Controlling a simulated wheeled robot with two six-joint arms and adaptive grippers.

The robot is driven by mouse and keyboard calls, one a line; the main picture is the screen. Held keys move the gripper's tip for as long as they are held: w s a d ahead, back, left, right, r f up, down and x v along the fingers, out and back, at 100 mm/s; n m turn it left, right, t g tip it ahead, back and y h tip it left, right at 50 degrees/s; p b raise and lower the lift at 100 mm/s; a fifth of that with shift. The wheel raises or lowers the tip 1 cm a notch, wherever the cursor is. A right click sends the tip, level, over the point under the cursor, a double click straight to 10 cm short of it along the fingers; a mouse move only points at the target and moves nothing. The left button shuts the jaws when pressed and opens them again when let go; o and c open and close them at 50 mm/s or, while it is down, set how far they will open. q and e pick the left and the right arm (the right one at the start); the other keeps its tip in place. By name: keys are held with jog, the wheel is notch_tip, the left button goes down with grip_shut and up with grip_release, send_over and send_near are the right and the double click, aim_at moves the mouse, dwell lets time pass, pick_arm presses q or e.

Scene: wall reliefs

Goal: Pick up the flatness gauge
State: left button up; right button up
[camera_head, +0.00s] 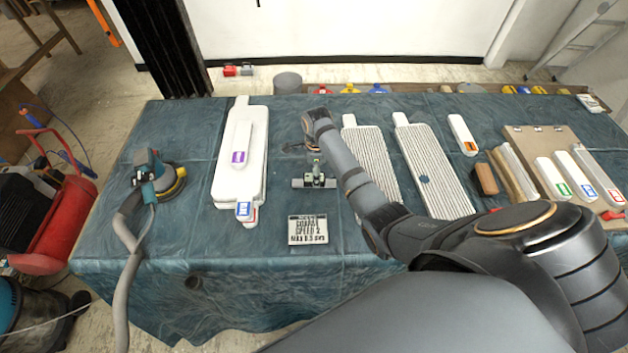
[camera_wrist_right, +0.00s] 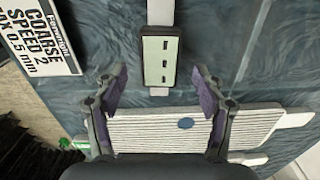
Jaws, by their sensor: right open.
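The flatness gauge (camera_head: 314,179) appears to be the small device on a flat metal bar, lying on the blue cloth of the table in the head view. In the right wrist view the gauge (camera_wrist_right: 160,62) shows as a pale box with dark marks, its bar running up and down the picture. My right gripper (camera_wrist_right: 160,78) is open and empty. Its two fingers appear on either side of the gauge's lower end in that view, apart from it. In the head view my right arm reaches in from the right and hides most of its gripper. My left gripper is not in view.
A sign (camera_head: 308,229) lies in front of the gauge. A white board (camera_head: 222,180) lies to the left, with a sander (camera_head: 155,180) beyond it. Ribbed boards (camera_head: 434,170) lie to the right, past my arm. Bare cloth surrounds the gauge's left side.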

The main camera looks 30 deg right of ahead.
notch_tip(320, 180, down, 3)
jog(key=shift+r, duration=0.1)
jog(key=shift+f, duration=0.8)
jog(key=c, duration=1.4)
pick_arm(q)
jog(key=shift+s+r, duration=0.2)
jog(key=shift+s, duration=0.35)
pick_arm(e)
jog(key=shift+r, duration=0.15)
